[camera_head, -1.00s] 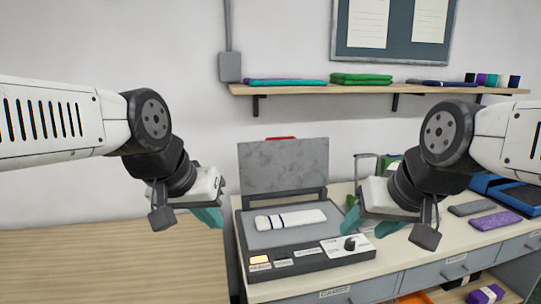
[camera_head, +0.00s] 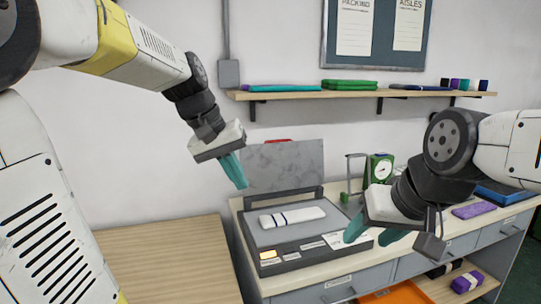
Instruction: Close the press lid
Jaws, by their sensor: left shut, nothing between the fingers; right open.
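The press (camera_head: 310,243) stands on the bench with its grey lid (camera_head: 290,166) raised at the back, leaning upright. A red piece shows at the lid's top edge. A white folded knit with dark stripes (camera_head: 305,216) lies flat on the press bed (camera_head: 265,238). My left gripper (camera_head: 236,171) is shut and empty, its teal fingers in front of the lid's left part in the picture. I cannot tell whether they touch it. My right gripper (camera_head: 368,236) is open and empty, over the right front corner of the press.
A green dial scale (camera_head: 380,168) stands right of the press. Purple folded knits (camera_head: 470,211) and a blue tray (camera_head: 497,192) lie farther right. A shelf (camera_head: 350,95) with folded knits is on the wall above. A bare wooden table (camera_head: 165,260) is at left.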

